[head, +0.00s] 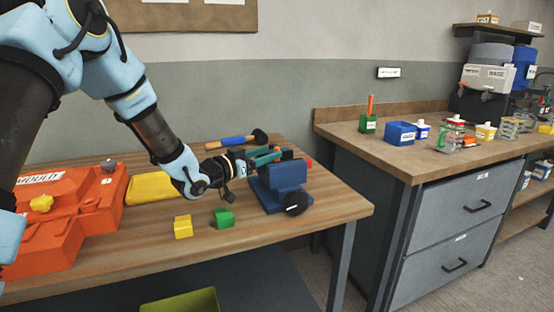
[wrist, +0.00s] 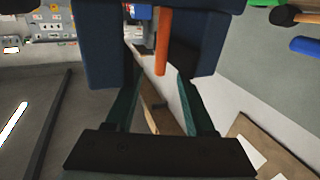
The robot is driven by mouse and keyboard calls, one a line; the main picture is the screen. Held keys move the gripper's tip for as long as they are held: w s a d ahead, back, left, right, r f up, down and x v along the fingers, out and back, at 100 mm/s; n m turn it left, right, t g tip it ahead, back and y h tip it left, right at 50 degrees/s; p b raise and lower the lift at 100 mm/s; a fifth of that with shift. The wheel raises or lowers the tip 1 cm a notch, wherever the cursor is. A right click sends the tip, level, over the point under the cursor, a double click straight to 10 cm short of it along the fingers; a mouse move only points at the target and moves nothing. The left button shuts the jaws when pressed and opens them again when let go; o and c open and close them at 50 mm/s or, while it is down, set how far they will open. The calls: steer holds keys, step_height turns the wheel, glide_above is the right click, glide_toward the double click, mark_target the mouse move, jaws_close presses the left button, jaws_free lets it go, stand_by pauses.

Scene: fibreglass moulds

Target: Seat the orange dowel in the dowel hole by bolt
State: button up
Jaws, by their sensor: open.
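The orange dowel (wrist: 162,42) shows in the wrist view between the dark blue jaws of a vise (wrist: 98,45). Its free end points toward my gripper (wrist: 158,82), whose two green fingers are open on either side of that end, with gaps showing. In the head view my gripper (head: 268,156) is at the blue vise (head: 285,178) on the workbench, and a red-orange end (head: 309,163) shows at the vise's right side. The orange mould (head: 75,205) lies at the bench's left, with a grey bolt-like knob (head: 108,166) on it. I cannot make out the dowel hole.
A yellow block (head: 183,227) and a green block (head: 223,218) stand in front of the vise. A yellow piece (head: 152,188) lies beside the mould. A cabinet (head: 455,215) stands right, holding a green holder (head: 367,124) and several containers.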

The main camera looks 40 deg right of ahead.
steer(key=d+p, duration=0.1)
steer(key=d, duration=0.3)
steer(key=shift+d, duration=0.1)
steer(key=shift+c, duration=0.3)
jaws_close()
